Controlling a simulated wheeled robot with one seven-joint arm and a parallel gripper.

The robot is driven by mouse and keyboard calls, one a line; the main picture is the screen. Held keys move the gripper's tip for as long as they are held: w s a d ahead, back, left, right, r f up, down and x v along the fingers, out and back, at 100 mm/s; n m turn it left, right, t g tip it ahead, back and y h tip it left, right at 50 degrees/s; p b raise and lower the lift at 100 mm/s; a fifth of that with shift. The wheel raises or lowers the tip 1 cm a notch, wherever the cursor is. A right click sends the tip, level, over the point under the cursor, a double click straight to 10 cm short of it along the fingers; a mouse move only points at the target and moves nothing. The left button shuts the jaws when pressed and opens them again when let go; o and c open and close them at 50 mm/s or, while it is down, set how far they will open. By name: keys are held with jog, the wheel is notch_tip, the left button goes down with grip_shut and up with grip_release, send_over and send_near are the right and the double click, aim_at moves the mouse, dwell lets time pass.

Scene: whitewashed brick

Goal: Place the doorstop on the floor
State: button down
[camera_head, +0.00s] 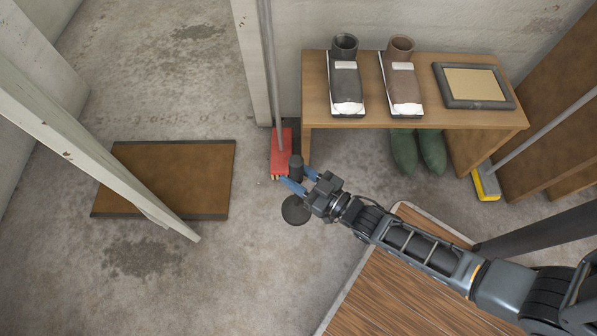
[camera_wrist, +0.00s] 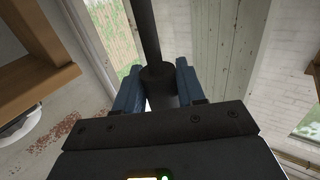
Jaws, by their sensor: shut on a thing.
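The doorstop (camera_head: 296,163) looks like a short dark cylinder between the blue fingertips of my gripper (camera_head: 298,181). In the wrist view, my gripper (camera_wrist: 159,88) has a blue finger on each side of the dark doorstop (camera_wrist: 158,74) and is shut on it. A darker bar runs up from it in that view; I cannot tell whether it is part of it. A dark round patch (camera_head: 295,210) shows on the floor (camera_head: 250,270) just below the fingers; whether it is a separate object or a shadow is unclear. The doorstop's height above the floor is hard to judge.
A red broom head (camera_head: 281,150) stands close behind the fingers. A wooden bench (camera_head: 420,113) holds shoes and a framed tray, with green boots (camera_head: 404,153) beneath. Bare floor lies between mat and gripper.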

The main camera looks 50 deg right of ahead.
jog(key=w+a+f+b, duration=0.5)
jog(key=w+a+f, duration=0.1)
jog(key=f, duration=0.2)
jog(key=shift+f, duration=0.4)
jog(key=shift+f+b, duration=0.2)
jog(key=shift+b, duration=0.15)
jog(key=c, duration=0.7)
grip_release()
